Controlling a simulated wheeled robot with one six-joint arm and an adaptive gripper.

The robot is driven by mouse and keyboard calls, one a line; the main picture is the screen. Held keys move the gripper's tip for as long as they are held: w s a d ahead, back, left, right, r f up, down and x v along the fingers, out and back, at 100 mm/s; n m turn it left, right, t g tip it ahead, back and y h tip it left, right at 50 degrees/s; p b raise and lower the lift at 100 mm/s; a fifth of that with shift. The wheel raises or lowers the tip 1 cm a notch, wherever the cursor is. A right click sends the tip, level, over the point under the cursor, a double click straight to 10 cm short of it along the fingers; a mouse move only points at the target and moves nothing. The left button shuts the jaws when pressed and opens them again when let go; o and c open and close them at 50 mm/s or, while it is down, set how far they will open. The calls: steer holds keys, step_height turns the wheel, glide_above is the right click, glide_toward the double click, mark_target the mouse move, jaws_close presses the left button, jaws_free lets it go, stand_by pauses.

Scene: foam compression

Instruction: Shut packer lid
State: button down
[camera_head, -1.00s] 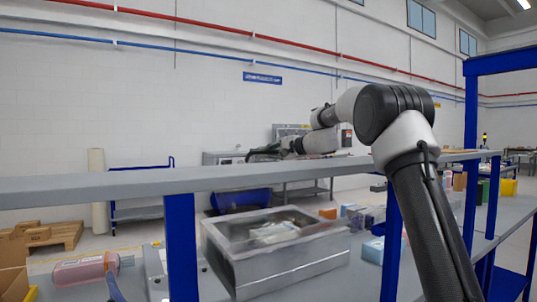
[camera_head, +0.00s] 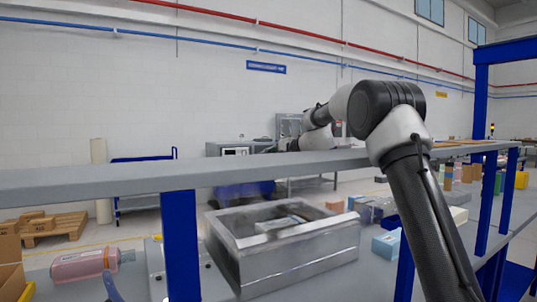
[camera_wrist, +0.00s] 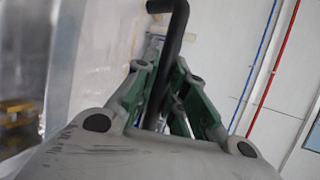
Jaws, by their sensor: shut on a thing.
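My gripper (camera_wrist: 165,80) is shut on a dark bar handle (camera_wrist: 174,35) in the wrist view. The bar runs up between the fingers and bends left at the top. I cannot see clearly what it joins. In the head view, a grey metal box (camera_head: 300,262) stands on the bench behind a blue post, its upper face showing a framed, dim interior. I take it for the packer, and cannot tell its lid's angle. My arm reaches over the shelf beam, and the gripper end is small and mostly hidden there.
A grey shelf beam (camera_head: 100,197) crosses in front of the box, with a blue post (camera_head: 181,250) below it. A pink bottle (camera_head: 82,266) lies at left. A light-blue box (camera_head: 386,244) and several small boxes stand at right.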

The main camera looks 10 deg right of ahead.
steer(key=shift+f, duration=0.15)
steer(key=c, duration=1.7)
jaws_free()
steer(key=shift+d, duration=0.1)
steer(key=v, duration=1.2)
